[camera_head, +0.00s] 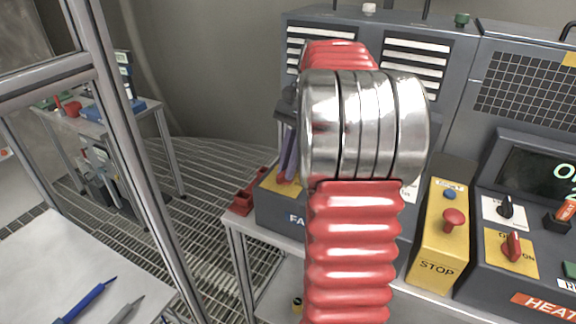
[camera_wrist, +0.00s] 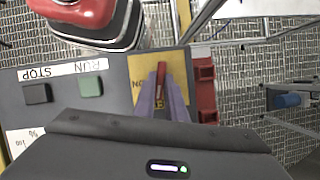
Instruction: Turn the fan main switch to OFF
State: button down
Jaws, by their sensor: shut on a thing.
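The fan main switch has a red handle (camera_wrist: 161,70) on a yellow plate (camera_wrist: 140,65) in the wrist view. The handle stands along the picture's vertical, and lettering that seems to read ON upside down is left of it. My gripper (camera_wrist: 161,84) has its purple fingers shut on this handle, one on each side. In the head view my red and silver arm hides most of the fan panel (camera_head: 284,214), whose label shows only "FA". My gripper (camera_head: 288,170) shows there beside the arm, at the yellow plate (camera_head: 269,184).
Near the switch are a green button (camera_wrist: 90,86) and a black button (camera_wrist: 36,94). A red tray (camera_head: 243,198) sits at the panel's left edge. Right are a yellow STOP box (camera_head: 437,245) and the heater's red switch (camera_head: 513,247). A metal post (camera_head: 128,150) stands left.

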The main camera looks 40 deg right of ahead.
jog(key=shift+w+n+g, duration=0.1)
jog(key=shift+n+g, duration=0.4)
jog(key=shift+n, duration=0.9)
jog(key=c, duration=1.8)
grip_release()
jog(key=shift+r, duration=0.15)
jog(key=v, duration=0.7)
jog(key=shift+w+a+r, duration=0.1)
